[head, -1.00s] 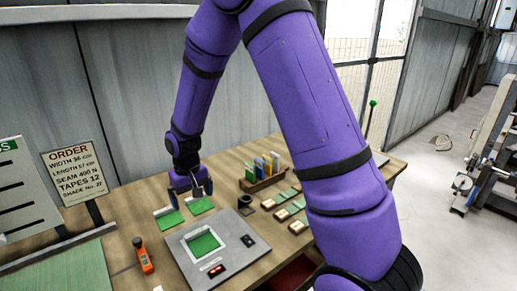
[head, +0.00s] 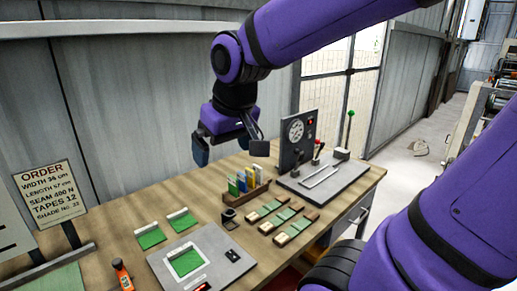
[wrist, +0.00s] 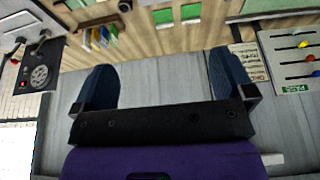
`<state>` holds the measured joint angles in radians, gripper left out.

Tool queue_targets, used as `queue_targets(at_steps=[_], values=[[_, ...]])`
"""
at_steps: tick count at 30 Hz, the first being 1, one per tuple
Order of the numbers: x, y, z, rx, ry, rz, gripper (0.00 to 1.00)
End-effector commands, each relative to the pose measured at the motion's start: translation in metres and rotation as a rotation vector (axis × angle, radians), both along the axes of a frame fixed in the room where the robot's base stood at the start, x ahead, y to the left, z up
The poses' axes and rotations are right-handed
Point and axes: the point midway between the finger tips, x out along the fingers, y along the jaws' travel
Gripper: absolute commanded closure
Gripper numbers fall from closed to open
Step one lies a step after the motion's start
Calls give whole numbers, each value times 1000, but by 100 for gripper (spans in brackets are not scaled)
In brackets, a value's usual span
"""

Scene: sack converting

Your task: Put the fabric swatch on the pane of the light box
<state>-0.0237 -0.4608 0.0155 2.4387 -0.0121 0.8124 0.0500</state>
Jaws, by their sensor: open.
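The light box (head: 222,276) is a flat grey unit at the front of the bench. A green fabric swatch (head: 187,262) lies on its pale pane, with white showing around its edges. Two more green pieces with white top strips, the left one (head: 151,238) and the right one (head: 181,222), lie on the bench behind the box. My gripper (head: 230,150) is open and empty, raised well above the bench and apart from the swatches. Its spread fingers also show in the wrist view (wrist: 165,85), with nothing between them.
A rack of coloured cards (head: 248,181), a small dark cup (head: 229,216) and several sample blocks (head: 279,219) stand right of the box. A gauge unit (head: 298,140) with levers is at the back right. An orange tool (head: 122,275) lies left; an order sign (head: 50,194) stands behind.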

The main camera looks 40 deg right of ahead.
Motion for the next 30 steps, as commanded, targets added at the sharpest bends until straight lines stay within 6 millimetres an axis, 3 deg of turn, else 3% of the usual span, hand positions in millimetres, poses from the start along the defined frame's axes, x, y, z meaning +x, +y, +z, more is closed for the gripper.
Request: queue_targets(at_steps=[6,12,30], values=[[-55,-6,18,2,-73,1,0],[-83,-9,22,3,-106,2,0],[-87,-9,22,4,-110,4,0]])
